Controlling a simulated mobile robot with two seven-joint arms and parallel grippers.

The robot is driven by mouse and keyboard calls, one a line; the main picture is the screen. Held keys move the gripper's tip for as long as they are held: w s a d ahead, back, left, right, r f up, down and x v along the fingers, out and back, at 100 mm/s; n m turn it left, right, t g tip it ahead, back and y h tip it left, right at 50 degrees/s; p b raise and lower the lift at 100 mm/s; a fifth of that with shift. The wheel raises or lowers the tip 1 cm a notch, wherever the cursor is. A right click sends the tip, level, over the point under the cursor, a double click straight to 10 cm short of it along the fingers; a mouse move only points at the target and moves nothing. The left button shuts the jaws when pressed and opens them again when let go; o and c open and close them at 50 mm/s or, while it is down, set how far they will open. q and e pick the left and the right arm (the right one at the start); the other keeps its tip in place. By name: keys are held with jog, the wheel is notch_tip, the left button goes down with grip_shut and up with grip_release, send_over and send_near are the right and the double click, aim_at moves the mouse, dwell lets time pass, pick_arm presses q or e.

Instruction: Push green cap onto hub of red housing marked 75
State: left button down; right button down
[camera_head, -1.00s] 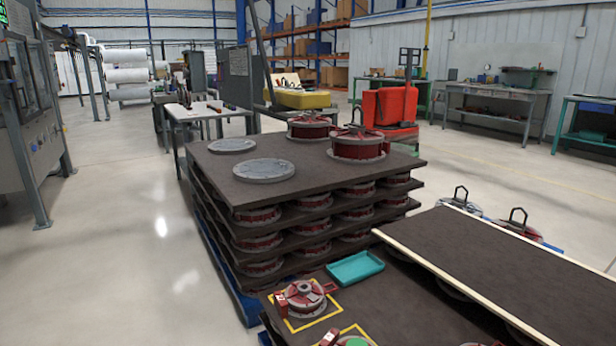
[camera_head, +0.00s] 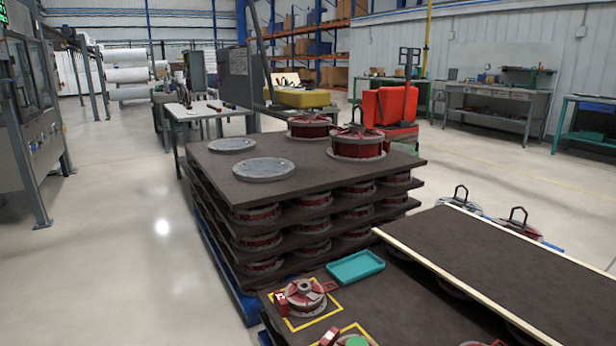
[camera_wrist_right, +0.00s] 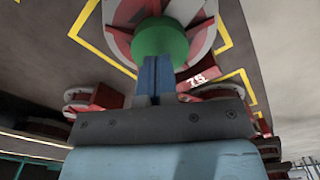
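In the right wrist view the green cap (camera_wrist_right: 162,38) sits over the middle of a red and grey housing (camera_wrist_right: 205,20). A red block (camera_wrist_right: 196,76) with a white number stands beside it; the number looks like 75 but is blurred. My right gripper (camera_wrist_right: 156,62) has its two blue fingers together, with the tips at the cap's near edge. Whether they touch the cap, and how deep the cap sits, I cannot tell. In the head view the green cap (camera_head: 356,341) shows only partly at the bottom edge. My left gripper is not in view.
Another red housing (camera_head: 304,296) lies in a yellow-outlined square left of a teal tray (camera_head: 356,266). A stack of dark boards with red housings (camera_head: 310,200) stands behind. A raised dark board (camera_head: 480,255) covers the right side.

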jog(key=shift+f+b, duration=0.55)
jog(key=shift+f, duration=0.25)
jog(key=shift+r+p, duration=2.45)
jog(key=shift+r, duration=1.15)
jog(key=shift+f, duration=0.1)
